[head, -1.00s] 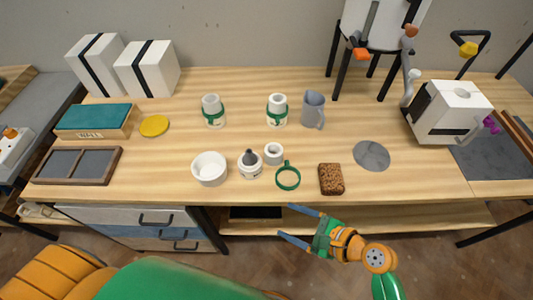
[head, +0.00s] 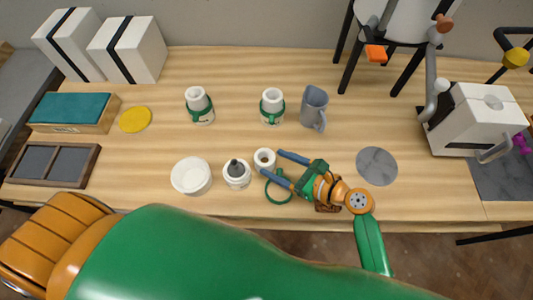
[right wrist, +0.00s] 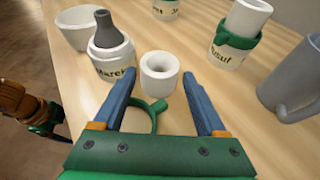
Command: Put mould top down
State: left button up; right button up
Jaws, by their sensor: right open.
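The mould top, a small white ring-shaped block with a hole (head: 264,159), stands on the bench just right of the white mould marked Marek (head: 237,175), which has a dark grey plug in it. My right gripper (head: 277,164) is open and empty, its blue fingers pointing left over the bench. In the right wrist view the white block (right wrist: 161,76) lies just beyond and between the fingertips. A green strap ring (head: 279,187) lies below the fingers, partly covered. An orange and green part, seemingly of my left arm, shows at the left edge there; its fingers cannot be made out.
A white bowl (head: 192,175) stands left of the Marek mould. Two strapped moulds (head: 199,105) (head: 272,106) and a grey jug (head: 314,108) stand behind. A brown sponge-like block is mostly hidden under my right wrist. A grey disc (head: 377,166) lies to the right.

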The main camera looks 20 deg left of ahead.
aim_at(271, 163)
jog(key=x, duration=0.3)
jog(key=shift+s+a, duration=0.1)
jog(key=shift+s, duration=0.1)
jog(key=shift+w+a+f, duration=0.1)
jog(key=shift+w+a, duration=0.05)
jog(key=shift+w, duration=0.15)
jog(key=shift+s, duration=0.1)
jog(key=c, duration=0.8)
jog(key=shift+c, duration=1.2)
